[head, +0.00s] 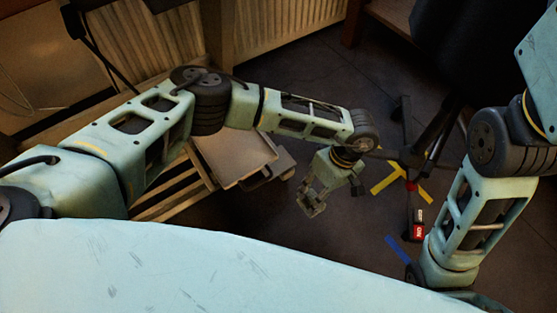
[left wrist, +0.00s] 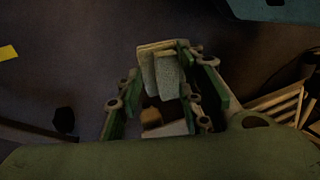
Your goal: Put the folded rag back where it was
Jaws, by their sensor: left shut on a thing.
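My left gripper (head: 312,207) hangs over the dark floor in the middle of the head view, pointing down. In the left wrist view it is shut on a pale, layered piece that looks like the folded rag (left wrist: 165,70). The rag sits at the fingertips, clear of anything I can make out beneath it. In the head view the rag is too small and dark to tell from the fingers. My right arm comes in at the right, but its gripper is out of view.
A flat cart or tray (head: 229,158) stands left of my left gripper, beside wooden slats (head: 175,205). A black stand (head: 430,140) is at the right, near yellow floor tape (head: 385,183), blue tape (head: 397,252) and a red item (head: 418,231). A radiator (head: 285,35) is behind.

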